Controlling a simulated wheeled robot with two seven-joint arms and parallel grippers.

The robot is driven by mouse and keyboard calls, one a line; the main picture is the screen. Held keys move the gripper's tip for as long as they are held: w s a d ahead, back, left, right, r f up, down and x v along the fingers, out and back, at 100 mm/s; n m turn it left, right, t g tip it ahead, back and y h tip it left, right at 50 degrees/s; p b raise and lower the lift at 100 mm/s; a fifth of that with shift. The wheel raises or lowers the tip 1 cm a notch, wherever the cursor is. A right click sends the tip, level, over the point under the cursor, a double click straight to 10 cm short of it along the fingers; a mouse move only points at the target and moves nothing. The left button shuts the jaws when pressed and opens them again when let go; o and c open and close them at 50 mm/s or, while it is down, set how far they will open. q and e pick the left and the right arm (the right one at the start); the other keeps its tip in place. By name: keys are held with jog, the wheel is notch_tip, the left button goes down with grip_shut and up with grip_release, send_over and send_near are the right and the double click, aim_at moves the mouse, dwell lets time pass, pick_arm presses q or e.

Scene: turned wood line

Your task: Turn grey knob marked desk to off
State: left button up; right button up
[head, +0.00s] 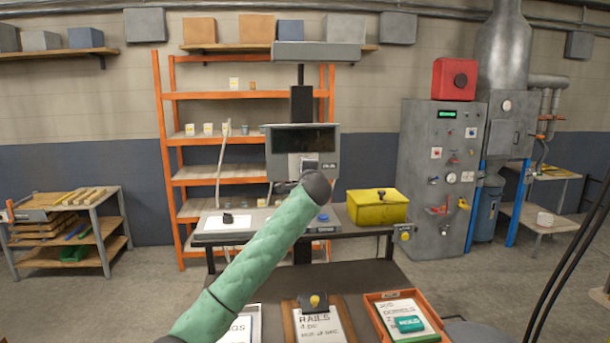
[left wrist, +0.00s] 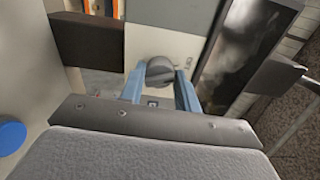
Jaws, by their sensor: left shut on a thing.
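In the left wrist view a round grey knob (left wrist: 160,71) sits on a pale panel (left wrist: 150,46). The two blue fingers of my left gripper (left wrist: 160,88) stand on either side of it and are shut on it. A small marking shows on the panel just below the knob, too small to read. In the head view my left gripper (head: 309,166) is at the front of the grey unit with a dark screen (head: 303,139), above the bench. My dark wrist joint and green arm cover part of this spot, and the knob cannot be made out there. My right gripper is not in view.
A yellow box (head: 377,207) stands right of the unit. A blue button (head: 323,218) and a black knob (head: 228,218) are on the bench. Clipboards (head: 318,309) and an orange tray (head: 371,297) lie in front. A grey control cabinet (head: 425,170) stands at right.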

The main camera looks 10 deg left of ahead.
pick_arm(q)
jog(key=shift+f, duration=0.1)
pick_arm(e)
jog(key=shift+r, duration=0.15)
pick_arm(q)
jog(key=o, duration=1)
jog(key=shift+a, duration=0.1)
jog(key=shift+b+v, duration=1.7)
jog(key=shift+v, duration=2.2)
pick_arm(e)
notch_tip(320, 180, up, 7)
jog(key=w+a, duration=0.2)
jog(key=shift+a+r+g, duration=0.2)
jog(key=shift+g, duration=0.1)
